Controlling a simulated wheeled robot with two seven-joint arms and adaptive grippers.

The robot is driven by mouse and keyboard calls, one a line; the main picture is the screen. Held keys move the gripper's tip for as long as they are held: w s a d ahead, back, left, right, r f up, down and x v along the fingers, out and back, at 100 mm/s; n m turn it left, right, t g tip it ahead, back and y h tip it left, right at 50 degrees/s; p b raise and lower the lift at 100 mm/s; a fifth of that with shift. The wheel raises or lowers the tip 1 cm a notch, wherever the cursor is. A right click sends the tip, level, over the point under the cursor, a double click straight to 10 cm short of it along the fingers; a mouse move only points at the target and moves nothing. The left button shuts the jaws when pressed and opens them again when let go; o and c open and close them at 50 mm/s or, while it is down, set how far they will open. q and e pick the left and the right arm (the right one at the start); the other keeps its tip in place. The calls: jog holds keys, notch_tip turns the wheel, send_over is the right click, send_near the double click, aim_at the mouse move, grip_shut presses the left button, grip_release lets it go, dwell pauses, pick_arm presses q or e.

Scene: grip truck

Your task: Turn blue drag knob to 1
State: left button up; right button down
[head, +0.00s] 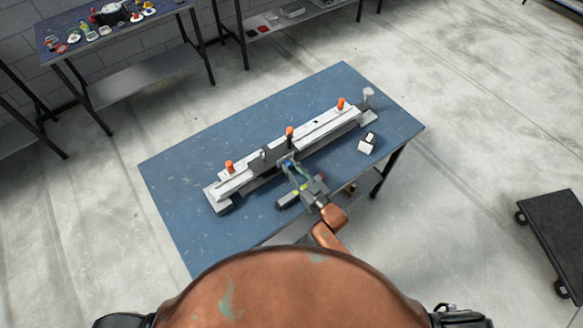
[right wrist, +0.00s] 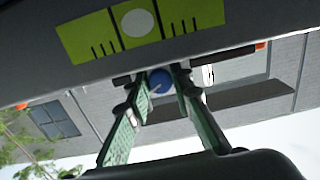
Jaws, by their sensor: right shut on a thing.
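The blue drag knob (head: 288,163) sits on the front of a long grey and white fixture (head: 322,128) on the blue table. In the right wrist view the blue knob (right wrist: 160,81) is round with a pale pointer line, and lies between the two fingertips. My right gripper (head: 290,166) reaches in from the front and is shut on the knob; its green-padded fingers also show in the right wrist view (right wrist: 161,85). Any number marks around the knob are too small to read. My left gripper is not in view.
Orange knobs (head: 290,130) stand along the fixture's top. A small white and black block (head: 367,144) lies on the blue table (head: 185,170) to the right. The table's left part is clear. A cluttered bench (head: 130,38) stands at the back left.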

jog(key=shift+n, duration=0.3)
jog(key=n, duration=0.7)
jog(key=shift+b, duration=0.4)
jog(key=n+b, duration=0.1)
jog(key=n, duration=0.3)
jog(key=shift+n, duration=0.3)
jog(key=shift+n+b, duration=0.85)
jog(key=shift+n, duration=0.95)
jog(key=c, duration=1.7)
grip_release()
